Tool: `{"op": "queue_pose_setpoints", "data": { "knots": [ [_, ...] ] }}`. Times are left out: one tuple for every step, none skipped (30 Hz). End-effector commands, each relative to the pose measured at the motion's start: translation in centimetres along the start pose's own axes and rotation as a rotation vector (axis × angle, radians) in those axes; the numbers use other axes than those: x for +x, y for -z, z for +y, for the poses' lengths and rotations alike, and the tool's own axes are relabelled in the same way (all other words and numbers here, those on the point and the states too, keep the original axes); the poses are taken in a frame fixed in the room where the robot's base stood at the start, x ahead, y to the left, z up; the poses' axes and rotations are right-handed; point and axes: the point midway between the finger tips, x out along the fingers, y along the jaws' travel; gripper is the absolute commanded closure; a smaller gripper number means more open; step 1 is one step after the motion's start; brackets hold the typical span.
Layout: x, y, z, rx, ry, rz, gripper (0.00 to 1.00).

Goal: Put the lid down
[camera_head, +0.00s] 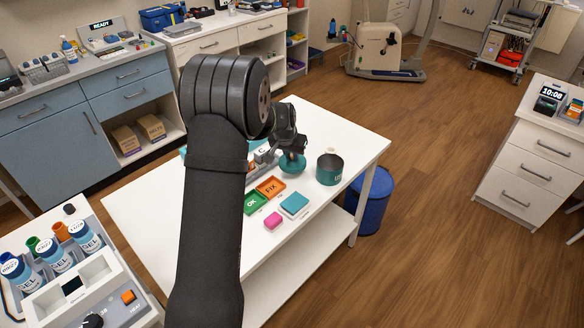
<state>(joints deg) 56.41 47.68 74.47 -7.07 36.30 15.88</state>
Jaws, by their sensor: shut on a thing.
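My gripper (291,146) is over the right part of the white table. It is shut on a round teal-green lid (292,164), which is directly below the fingers. I cannot tell whether the lid touches the table or hangs just above it. An open dark teal pot (329,170) stands upright just right of the lid, apart from it. My arm hides the left middle of the table and part of what stands behind the gripper.
Close in front lie an orange FIX tray (270,187), a green OK tray (255,203), a teal block (295,203) and a pink block (273,221). The white table (325,125) is bare behind the pot. A blue bin (373,205) stands on the floor at right.

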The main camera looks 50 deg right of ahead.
Motion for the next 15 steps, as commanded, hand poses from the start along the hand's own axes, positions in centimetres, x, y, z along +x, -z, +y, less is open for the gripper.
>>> {"op": "queue_pose_setpoints", "data": {
  "knots": [
    [0.7, -0.3, 0.0, 0.0, 0.0, -0.001, 1.0],
    [1.0, -0.4, 0.0, 0.0, 0.0, -0.001, 1.0],
    [1.4, -0.6, 0.0, 0.0, 0.0, -0.001, 1.0],
    [1.6, -0.7, 0.0, 0.001, 0.0, -0.001, 1.0],
    [1.9, -0.8, 0.0, 0.001, 0.0, -0.001, 1.0],
    [2.4, -1.0, 0.0, 0.001, 0.0, -0.001, 1.0],
    [2.8, -1.2, 0.0, 0.001, 0.0, -0.002, 1.0],
    [3.3, -1.4, 0.1, 0.001, 0.0, -0.003, 1.0],
    [3.9, -1.6, 0.0, 0.001, 0.0, -0.002, 1.0],
    [4.2, -1.7, 0.0, 0.001, 0.0, -0.001, 1.0],
    [4.5, -1.8, 0.0, 0.001, 0.0, -0.001, 1.0],
    [4.7, -1.9, 0.0, 0.001, 0.0, -0.001, 1.0],
    [4.7, -1.9, 0.0, 0.001, 0.0, 0.0, 1.0],
    [4.7, -1.9, 0.0, 0.001, 0.001, 0.0, 1.0],
    [4.7, -1.9, 0.0, 0.001, 0.001, 0.001, 1.0]
  ]
}}
